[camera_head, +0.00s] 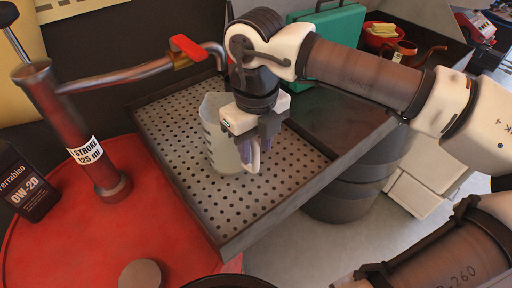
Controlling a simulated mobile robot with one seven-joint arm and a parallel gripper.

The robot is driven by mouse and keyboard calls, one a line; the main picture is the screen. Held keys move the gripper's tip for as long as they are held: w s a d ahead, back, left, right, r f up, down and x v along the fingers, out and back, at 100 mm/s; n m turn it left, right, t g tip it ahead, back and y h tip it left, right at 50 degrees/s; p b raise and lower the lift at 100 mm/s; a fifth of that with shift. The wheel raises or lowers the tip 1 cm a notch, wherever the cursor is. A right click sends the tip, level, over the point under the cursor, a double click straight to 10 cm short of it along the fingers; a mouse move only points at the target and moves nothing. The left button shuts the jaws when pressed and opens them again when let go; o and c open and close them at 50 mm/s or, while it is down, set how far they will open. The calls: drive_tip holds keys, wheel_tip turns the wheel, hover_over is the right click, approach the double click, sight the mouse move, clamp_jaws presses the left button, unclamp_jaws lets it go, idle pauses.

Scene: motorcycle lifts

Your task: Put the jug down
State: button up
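The jug (217,141) is a pale, translucent vessel, upright over the perforated metal tray (185,189). My gripper (252,158) points down at the jug's right side, where the handle seems to be. Its fingers appear to be closed around the handle, though the gripper body hides part of the jug. I cannot tell whether the jug's base touches the tray or hangs just above it.
A red drum (110,235) with a hand pump (75,130) stands at the left; its spout with a red lever (189,47) reaches over the tray. A black oil bottle (25,180) sits on the drum. A green case (335,25) and red bowl (380,38) lie behind.

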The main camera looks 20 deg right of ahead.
wheel_tip(320, 180, up, 9)
drive_tip(key=p, duration=0.4)
drive_tip(key=shift+r, duration=0.15)
idle(0.9)
